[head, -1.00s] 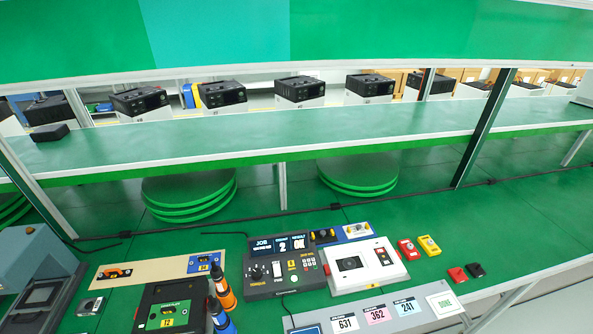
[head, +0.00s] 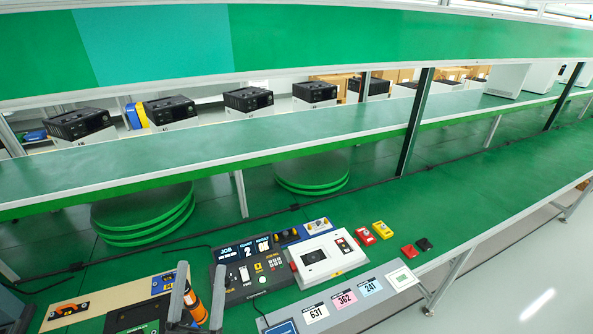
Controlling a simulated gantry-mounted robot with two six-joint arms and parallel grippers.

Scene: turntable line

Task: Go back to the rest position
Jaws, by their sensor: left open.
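My left gripper (head: 201,278) shows at the bottom of the head view, left of centre, as two grey upright fingers. It is open, with a gap between the fingers. An orange-handled tool (head: 196,308) shows in that gap, behind the fingers; I cannot tell the distance between them. The fingers hide part of a black case (head: 125,318) on the bench. My right gripper is not in view.
A control box (head: 245,283) with a lit display and a white panel (head: 328,257) stand right of the gripper. A grey board (head: 340,305) with number cards lies in front. A shelf (head: 330,133) spans behind. The green bench (head: 480,190) is clear at right.

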